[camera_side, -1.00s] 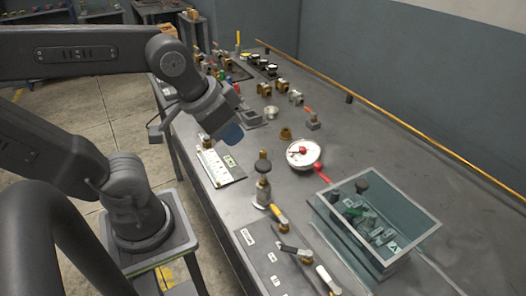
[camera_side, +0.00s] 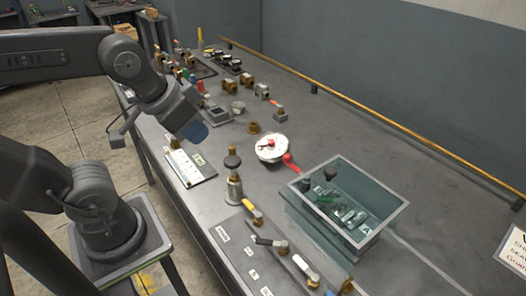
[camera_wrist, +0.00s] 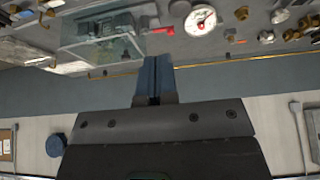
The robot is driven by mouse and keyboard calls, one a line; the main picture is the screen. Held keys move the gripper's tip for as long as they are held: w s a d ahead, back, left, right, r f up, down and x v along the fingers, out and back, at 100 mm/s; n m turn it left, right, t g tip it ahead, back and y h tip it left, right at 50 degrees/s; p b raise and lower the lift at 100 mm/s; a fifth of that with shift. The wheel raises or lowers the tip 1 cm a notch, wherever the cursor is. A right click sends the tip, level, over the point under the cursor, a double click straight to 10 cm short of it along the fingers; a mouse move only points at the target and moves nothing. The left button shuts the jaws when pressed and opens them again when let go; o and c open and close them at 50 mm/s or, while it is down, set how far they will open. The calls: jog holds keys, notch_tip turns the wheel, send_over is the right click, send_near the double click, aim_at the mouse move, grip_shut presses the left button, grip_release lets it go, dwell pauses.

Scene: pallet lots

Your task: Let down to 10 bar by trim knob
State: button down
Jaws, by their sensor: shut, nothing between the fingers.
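A white round gauge (camera_side: 271,148) with a red hub and a red lever (camera_side: 291,163) beside it sits on the grey bench. The gauge also shows at the top of the wrist view (camera_wrist: 201,20); its reading is too small to tell. A dark round knob (camera_side: 232,161) tops a brass and steel fitting (camera_side: 235,188) in front of the gauge; I cannot tell whether it is the trim knob. My gripper (camera_side: 195,132), with blue fingers, is shut and empty above the bench, left of the gauge. In the wrist view its fingers (camera_wrist: 155,75) lie together, touching nothing.
A panel holds valves with yellow (camera_side: 252,211), black (camera_side: 270,241) and white (camera_side: 305,268) handles. A clear-walled bin (camera_side: 391,222) of dark parts stands right of it. A printed card (camera_side: 204,168) lies below my gripper.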

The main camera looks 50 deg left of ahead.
jog(key=c, duration=1.8)
grip_release()
jog(key=shift+o, duration=0.7)
jog(key=shift+w+a, duration=0.1)
jog(key=shift+w, duration=0.1)
jog(key=o, duration=0.7)
jog(key=w+a+g, duration=0.1)
jog(key=w+a, duration=0.1)
jog(key=w, duration=0.1)
jog(key=w+a+f+g, duration=0.1)
jog(key=w+a, duration=0.2)
jog(key=w+a+f, duration=0.1)
jog(key=w+a, duration=0.1)
jog(key=w, duration=0.2)
jog(key=shift+a+m+g+y, duration=0.25)
jog(key=shift+m+g+y, duration=0.05)
jog(key=shift+m+g, duration=0.1)
jog(key=shift+o, duration=0.2)
jog(key=m+g, duration=0.1)
jog(key=g, duration=0.2)
send_near(232, 147)
jog(key=f, duration=1)
jog(key=shift+s+a+f, duration=0.1)
jog(key=shift+a, duration=0.2)
jog(key=c, duration=0.9)
jog(key=shift+c, duration=0.2)
